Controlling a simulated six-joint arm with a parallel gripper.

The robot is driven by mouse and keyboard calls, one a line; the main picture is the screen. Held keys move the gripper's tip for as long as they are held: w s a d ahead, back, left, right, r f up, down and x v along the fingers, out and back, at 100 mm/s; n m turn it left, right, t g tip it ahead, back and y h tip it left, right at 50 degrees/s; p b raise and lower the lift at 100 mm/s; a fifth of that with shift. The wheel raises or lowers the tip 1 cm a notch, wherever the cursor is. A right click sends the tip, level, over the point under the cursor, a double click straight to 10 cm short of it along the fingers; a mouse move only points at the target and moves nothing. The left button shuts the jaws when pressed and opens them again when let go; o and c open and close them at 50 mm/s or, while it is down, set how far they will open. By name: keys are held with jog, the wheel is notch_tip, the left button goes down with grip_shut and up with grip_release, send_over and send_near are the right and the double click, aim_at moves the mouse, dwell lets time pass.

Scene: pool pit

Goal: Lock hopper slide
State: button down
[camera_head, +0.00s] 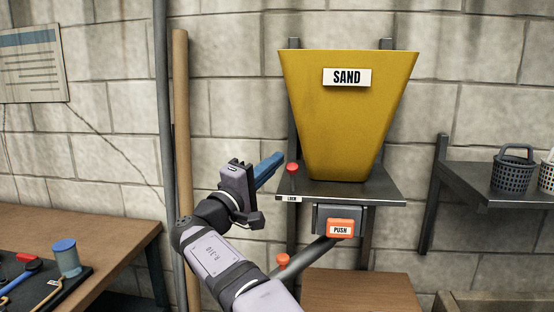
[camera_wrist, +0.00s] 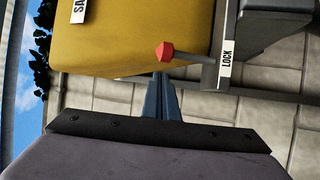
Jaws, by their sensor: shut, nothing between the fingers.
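A yellow hopper (camera_head: 345,120) with a SAND label stands on a dark shelf plate on the wall. A red knob (camera_head: 293,168) sits at the plate's left side, above a small LOCK label (camera_head: 293,198). In the wrist view the red knob (camera_wrist: 165,51) is on a thin rod beside the LOCK label (camera_wrist: 227,58). My gripper (camera_head: 279,157) is shut and empty, with its blue fingers pointing toward the knob from the left. In the wrist view the fingertips (camera_wrist: 162,76) lie just below the knob; I cannot tell whether they touch it.
An orange PUSH button (camera_head: 340,228) is under the hopper plate, near a slanted chute. A vertical brown pole (camera_head: 181,120) stands left of my gripper. A wooden bench (camera_head: 60,222) is at left, and a shelf with baskets (camera_head: 514,168) is at right.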

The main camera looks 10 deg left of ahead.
jog(key=w+a+b+v, duration=0.1)
jog(key=v, duration=0.8)
jog(key=shift+a+f, duration=0.35)
jog(key=shift+a, duration=0.15)
